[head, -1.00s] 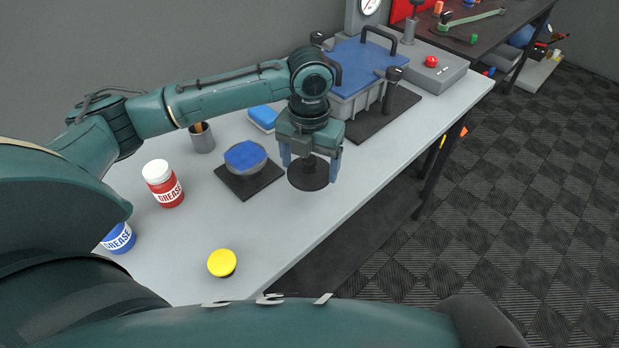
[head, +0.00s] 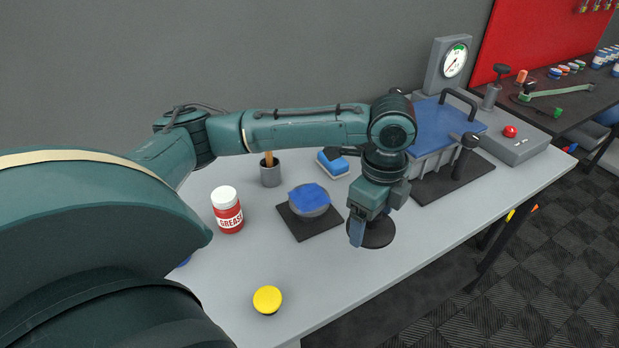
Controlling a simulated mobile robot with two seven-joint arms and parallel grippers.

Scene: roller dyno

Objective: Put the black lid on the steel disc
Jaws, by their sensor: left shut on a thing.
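The black lid (head: 378,238) is a round dark disc under my left gripper (head: 370,222), which points down and is shut on it. The gripper hides the lid's upper part. I cannot tell whether the lid rests on the table or is held just above it. The steel disc (head: 318,211) is a round grey piece to the left of the lid, with a blue sheet (head: 309,194) across its top. It stands on a black square mat (head: 300,229). The lid and the disc are apart. My right gripper is not in view.
A blue-topped machine (head: 445,128) stands behind the gripper. The grey table (head: 350,283) is clear in front.

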